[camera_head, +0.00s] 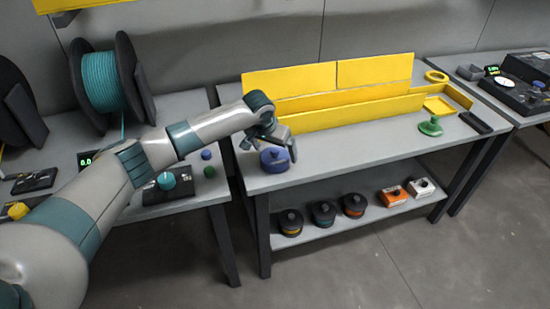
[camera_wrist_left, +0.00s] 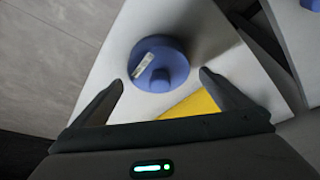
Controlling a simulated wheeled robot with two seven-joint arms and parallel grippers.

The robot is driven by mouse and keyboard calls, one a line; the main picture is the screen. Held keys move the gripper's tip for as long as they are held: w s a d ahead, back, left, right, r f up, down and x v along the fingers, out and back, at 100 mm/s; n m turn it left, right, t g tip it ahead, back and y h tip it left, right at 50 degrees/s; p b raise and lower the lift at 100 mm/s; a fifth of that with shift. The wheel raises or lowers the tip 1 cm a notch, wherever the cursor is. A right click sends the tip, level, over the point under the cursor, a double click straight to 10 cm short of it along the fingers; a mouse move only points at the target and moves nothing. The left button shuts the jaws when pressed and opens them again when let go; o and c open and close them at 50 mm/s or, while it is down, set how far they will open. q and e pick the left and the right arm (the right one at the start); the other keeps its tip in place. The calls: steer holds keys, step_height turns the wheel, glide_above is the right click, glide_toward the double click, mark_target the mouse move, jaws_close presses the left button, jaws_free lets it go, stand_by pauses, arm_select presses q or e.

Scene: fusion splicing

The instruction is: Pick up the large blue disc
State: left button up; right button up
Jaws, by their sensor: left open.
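The large blue disc (camera_head: 275,160) lies near the left front corner of the middle grey table. It has a round knob on top, and a pale label shows on it in the left wrist view (camera_wrist_left: 160,62). My left gripper (camera_head: 268,140) is just above and behind the disc in the head view. In the left wrist view its two fingers (camera_wrist_left: 158,88) are spread, with the disc ahead of and between their tips. The gap between them looks empty. My right gripper is not in view.
Long yellow trays (camera_head: 350,110) stand behind the disc. A green knobbed piece (camera_head: 430,126) sits to the right. The tabletop between the disc and the green knobbed piece is clear.

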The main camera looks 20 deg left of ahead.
arm_select(q)
steer(key=shift+w+f, duration=0.15)
steer(key=shift+f, duration=0.3)
steer(key=c, duration=1.2)
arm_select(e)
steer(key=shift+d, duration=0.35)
arm_select(q)
steer(key=shift+r, duration=0.1)
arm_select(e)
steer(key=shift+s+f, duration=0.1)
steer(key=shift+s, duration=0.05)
